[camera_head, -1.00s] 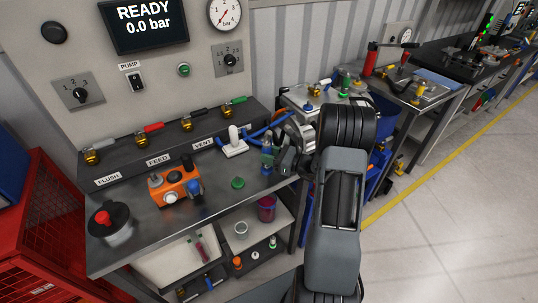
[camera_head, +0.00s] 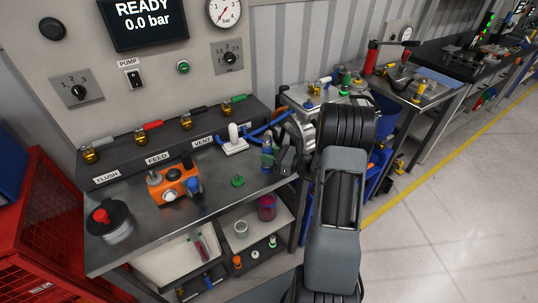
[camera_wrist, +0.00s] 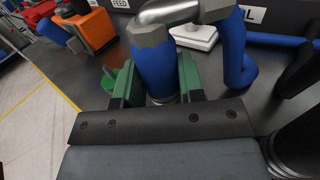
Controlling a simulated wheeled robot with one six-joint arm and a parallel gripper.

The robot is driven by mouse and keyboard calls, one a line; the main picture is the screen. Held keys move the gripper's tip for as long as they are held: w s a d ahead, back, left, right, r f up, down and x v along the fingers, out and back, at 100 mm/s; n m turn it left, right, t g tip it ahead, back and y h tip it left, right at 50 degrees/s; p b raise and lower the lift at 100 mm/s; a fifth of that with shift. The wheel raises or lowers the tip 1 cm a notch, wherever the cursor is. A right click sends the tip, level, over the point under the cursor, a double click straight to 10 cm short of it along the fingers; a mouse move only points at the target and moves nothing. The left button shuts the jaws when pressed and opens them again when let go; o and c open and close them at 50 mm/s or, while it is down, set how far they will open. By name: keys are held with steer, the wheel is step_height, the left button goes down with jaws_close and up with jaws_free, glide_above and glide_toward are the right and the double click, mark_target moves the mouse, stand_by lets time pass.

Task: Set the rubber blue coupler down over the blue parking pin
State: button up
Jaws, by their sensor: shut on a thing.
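My gripper (camera_wrist: 157,85), with green fingers, is shut on the blue coupler (camera_wrist: 153,68). In the wrist view the coupler stands roughly upright between the fingers, with a grey hex collar and a bent metal fitting above it. In the head view the coupler (camera_head: 267,158) is small, above the bench's right end, and partly covered by my wrist. I cannot make out the blue parking pin for certain; it may be hidden under the coupler or behind my arm. I cannot tell whether the coupler touches anything below.
Blue hose (camera_wrist: 237,50) runs close beside my gripper. A white block (camera_head: 235,147) stands behind it on the bench. A green knob-like piece (camera_head: 237,181) and an orange block (camera_head: 174,186) with a blue knob are to the left.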

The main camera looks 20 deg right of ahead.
steer(key=shift+f+b, duration=0.3)
stand_by(0.5)
steer(key=o, duration=1.2)
steer(key=b+v, duration=0.2)
steer(key=v, duration=1.1)
steer(key=shift+s+d, duration=0.25)
steer(key=shift+s, duration=0.05)
